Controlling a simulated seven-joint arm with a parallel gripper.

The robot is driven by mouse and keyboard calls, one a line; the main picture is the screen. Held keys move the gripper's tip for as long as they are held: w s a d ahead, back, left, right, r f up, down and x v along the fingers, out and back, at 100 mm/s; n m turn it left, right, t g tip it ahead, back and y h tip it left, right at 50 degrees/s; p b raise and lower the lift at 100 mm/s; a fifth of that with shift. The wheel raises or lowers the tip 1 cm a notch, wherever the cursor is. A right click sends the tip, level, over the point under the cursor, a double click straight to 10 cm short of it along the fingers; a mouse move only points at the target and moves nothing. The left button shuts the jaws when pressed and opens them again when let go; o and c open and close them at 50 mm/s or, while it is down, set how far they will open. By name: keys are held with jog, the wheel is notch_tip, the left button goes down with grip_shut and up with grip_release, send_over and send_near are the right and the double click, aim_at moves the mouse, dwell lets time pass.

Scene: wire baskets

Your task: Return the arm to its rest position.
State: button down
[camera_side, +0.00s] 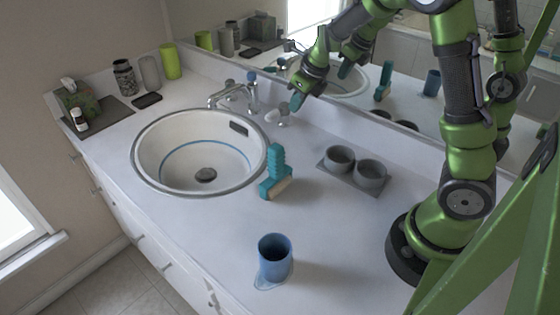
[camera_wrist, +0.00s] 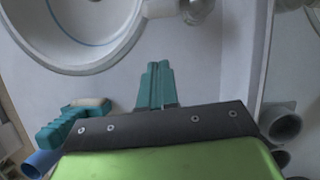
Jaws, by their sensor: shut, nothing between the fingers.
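My gripper (camera_side: 297,102) hangs above the counter behind the sink's right rim, close to the tap's right handle in the side view. Its teal fingers also show in the wrist view (camera_wrist: 155,84), pressed together with nothing between them. My arm reaches up and over from its base at the right of the counter. The gripper is apart from the teal brush (camera_side: 273,172), which lies on the counter right of the sink. The brush also shows in the wrist view (camera_wrist: 72,122), left of the fingers.
The white sink (camera_side: 143,175) and tap (camera_side: 250,97) are near the gripper; the mirror (camera_side: 400,95) stands behind. Two grey cups (camera_side: 340,158) (camera_side: 371,173) sit on a tray to the right. A blue cup (camera_side: 274,257) stands in front. Bottles and a tissue box (camera_side: 76,100) are far left.

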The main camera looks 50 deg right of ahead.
jog(key=s+a+r+n+t, duration=0.1)
jog(key=s+a+r+n, duration=0.3)
jog(key=n, duration=0.6)
jog(key=s+a+r+n+t+y, duration=0.1)
jog(key=s+a+r+n, duration=0.3)
jog(key=s+n, duration=0.5)
jog(key=s+a+r+n, duration=0.5)
jog(key=s+a+n, duration=0.1)
jog(key=n, duration=0.6)
jog(key=shift+s+a+t+y, duration=0.3)
jog(key=shift+s+a+t, duration=0.1)
jog(key=shift+s, duration=0.1)
